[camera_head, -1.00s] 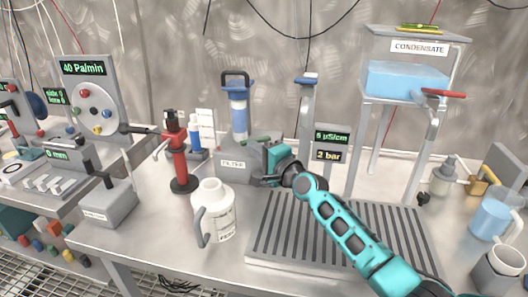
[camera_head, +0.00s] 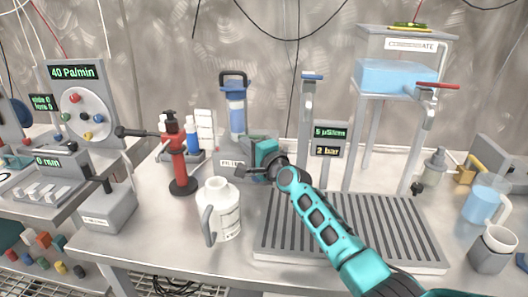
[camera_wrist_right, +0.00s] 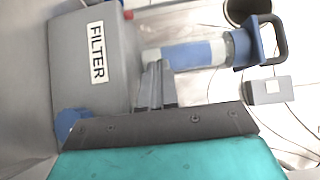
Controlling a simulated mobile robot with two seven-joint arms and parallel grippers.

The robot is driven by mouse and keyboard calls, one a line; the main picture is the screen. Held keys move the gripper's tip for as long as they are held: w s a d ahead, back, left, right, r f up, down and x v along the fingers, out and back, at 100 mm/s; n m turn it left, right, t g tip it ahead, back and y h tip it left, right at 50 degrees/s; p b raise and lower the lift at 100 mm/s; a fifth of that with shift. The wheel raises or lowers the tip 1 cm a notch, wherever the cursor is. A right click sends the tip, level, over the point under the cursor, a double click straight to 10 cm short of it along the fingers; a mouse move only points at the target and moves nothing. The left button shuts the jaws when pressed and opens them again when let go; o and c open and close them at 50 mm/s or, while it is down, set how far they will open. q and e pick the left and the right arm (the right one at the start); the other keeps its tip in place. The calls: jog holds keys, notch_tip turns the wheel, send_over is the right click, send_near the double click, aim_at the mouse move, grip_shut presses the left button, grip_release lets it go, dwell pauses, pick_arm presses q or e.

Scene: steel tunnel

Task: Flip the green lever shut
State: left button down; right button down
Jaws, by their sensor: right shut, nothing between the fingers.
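The grey FILTER housing (camera_head: 228,164) stands on the bench with a blue and white cartridge (camera_head: 237,114) rising from it. My right gripper (camera_head: 246,148) is shut and empty, close against the housing's right side. In the right wrist view the shut fingers (camera_wrist_right: 156,84) lie beside the FILTER box (camera_wrist_right: 97,60), near the cartridge (camera_wrist_right: 190,53). Whether they touch either cannot be told. The green lever cannot be made out clearly now; the spot by the cartridge base where a green bar showed is largely covered by my gripper. My left gripper is not in view.
A white jug (camera_head: 219,210) stands in front of the filter, and a red hand pump (camera_head: 178,160) at its left. A display post (camera_head: 330,141) is to the right. A slatted drain tray (camera_head: 340,222) lies under my right arm. The condensate stand (camera_head: 372,145) is behind.

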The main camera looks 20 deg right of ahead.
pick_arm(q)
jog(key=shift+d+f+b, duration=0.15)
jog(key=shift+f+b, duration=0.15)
pick_arm(e)
jog(key=shift+w+a, duration=0.15)
jog(key=shift+w, duration=0.3)
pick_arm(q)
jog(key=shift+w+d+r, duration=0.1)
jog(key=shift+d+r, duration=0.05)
pick_arm(e)
jog(key=shift+w+r, duration=0.15)
